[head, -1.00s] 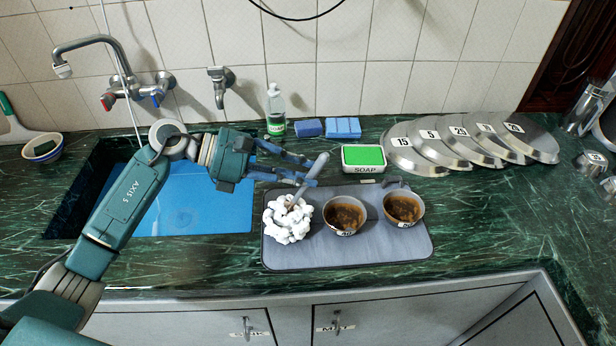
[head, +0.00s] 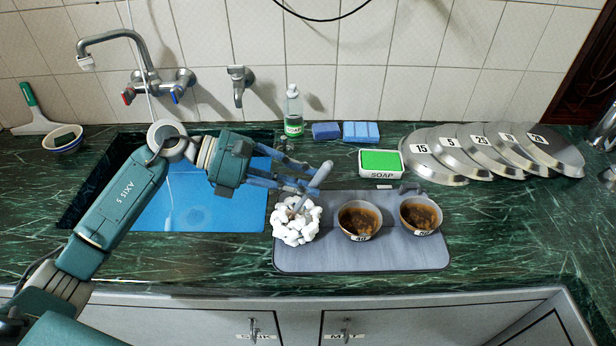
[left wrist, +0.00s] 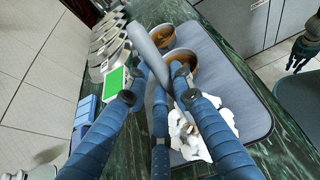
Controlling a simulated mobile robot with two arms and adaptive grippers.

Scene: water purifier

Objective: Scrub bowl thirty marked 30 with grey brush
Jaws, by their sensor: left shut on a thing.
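My left gripper (head: 312,187) is shut on the grey brush (head: 320,175), holding its handle at a slant. The handle also shows between the fingers in the left wrist view (left wrist: 150,55). The brush's lower end reaches into a clump of white foam-like lumps (head: 296,222) at the left of the grey mat. Any bowl under the lumps is hidden, and I read no 30 there. A bowl marked 40 (head: 360,221) and another bowl (head: 421,214) with an unclear label hold brown matter. My right gripper (left wrist: 300,58) seems to show at the left wrist view's right edge.
The grey mat (head: 330,262) lies on the green marble counter. A blue-bottomed sink (head: 190,210) is at left. The soap box (head: 381,163), sponges (head: 360,131), bottle (head: 293,112) and marked metal lids (head: 432,157) stand behind the mat.

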